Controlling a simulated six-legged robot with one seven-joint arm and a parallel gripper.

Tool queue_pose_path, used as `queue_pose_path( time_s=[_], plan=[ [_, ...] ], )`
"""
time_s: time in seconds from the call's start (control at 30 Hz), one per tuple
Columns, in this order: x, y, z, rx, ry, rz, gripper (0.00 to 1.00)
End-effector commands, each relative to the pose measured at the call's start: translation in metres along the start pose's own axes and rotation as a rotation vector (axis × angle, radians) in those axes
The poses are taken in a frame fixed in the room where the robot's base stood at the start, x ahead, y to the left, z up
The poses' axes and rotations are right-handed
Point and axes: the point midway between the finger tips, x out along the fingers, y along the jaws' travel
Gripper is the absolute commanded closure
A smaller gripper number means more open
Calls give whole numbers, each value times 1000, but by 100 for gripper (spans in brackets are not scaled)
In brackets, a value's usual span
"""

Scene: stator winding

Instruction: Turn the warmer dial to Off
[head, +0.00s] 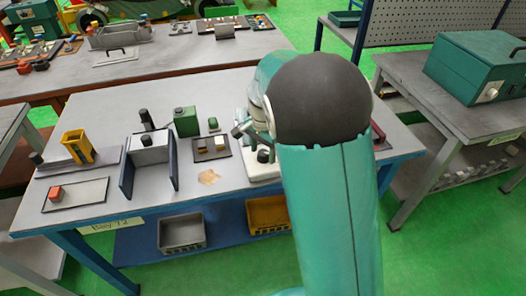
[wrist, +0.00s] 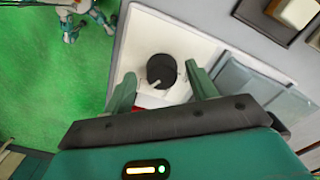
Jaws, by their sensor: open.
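The warmer dial (wrist: 161,68) is a round black knob with a pale pointer line, on a white plate (wrist: 185,32) in the wrist view. A red and white patch shows just below it. My gripper (wrist: 160,76) is open, with one green finger on each side of the dial. I cannot tell whether the fingers touch it. In the head view a dark knob (head: 265,155) shows on a white base (head: 263,173) beside my arm. My arm hides much of that base and most of my gripper there.
A translucent grey-blue panel (wrist: 248,80) lies right of the white plate. On the grey table (head: 225,172) stand a dark-sided fixture (head: 150,150), a green canister (head: 186,121), a yellow holder (head: 77,145) and a small parts tray (head: 211,149). A teal box (head: 475,62) stands on the right bench.

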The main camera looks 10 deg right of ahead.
Motion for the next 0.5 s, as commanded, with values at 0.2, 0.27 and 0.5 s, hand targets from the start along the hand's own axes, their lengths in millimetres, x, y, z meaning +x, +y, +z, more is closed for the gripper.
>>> queue_pose_path(
  time_s=[0.2, 0.27, 0.5],
  plan=[
    [9, -1, -1, 0, 1, 0, 43],
    [9, -1, -1, 0, 1, 0, 43],
    [9, -1, -1, 0, 1, 0, 68]
  ],
)
